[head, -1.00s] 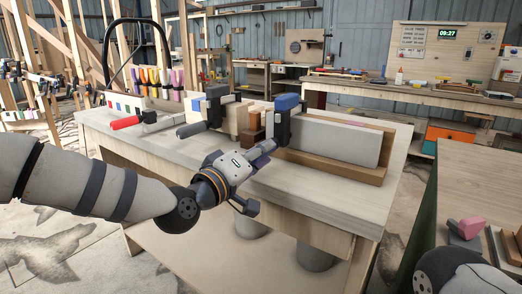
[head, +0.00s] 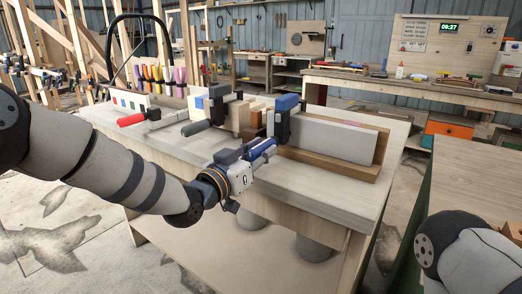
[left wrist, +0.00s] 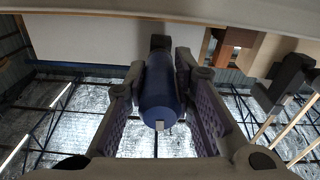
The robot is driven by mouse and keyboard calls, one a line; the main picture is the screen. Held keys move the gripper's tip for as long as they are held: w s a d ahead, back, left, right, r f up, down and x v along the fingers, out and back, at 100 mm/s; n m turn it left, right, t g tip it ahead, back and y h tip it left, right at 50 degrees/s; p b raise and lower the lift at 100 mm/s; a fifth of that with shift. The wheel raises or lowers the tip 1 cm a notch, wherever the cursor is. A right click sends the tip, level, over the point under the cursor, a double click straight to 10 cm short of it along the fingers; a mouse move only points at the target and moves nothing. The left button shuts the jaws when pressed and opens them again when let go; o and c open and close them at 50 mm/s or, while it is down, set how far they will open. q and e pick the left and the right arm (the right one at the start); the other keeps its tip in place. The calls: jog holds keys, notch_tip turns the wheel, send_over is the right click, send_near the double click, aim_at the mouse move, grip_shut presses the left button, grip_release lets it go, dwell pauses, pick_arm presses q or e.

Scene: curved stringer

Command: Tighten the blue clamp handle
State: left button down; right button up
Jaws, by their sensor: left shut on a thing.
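My left gripper (head: 257,157) is shut on this handle. In the left wrist view the blue handle (left wrist: 160,95) lies between the two purple-padded fingers, its small metal end pointing at the camera. The clamp sits at the left end of a long grey board (head: 330,139) backed by brown wood. My right arm shows at the lower right, but its gripper is out of view.
The workbench (head: 310,175) also carries a black-handled clamp (head: 197,127) and a red-handled clamp (head: 131,119) to the left. Wooden blocks stand between the clamps. The bench top in front of the grey board is clear. Another table (head: 465,175) stands at the right.

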pick_arm(q)
jog(key=shift+m, duration=0.7)
jog(key=c, duration=1.3)
grip_release()
jog(key=shift+c, duration=0.2)
jog(key=v, duration=1.2)
jog(key=shift+f, duration=0.1)
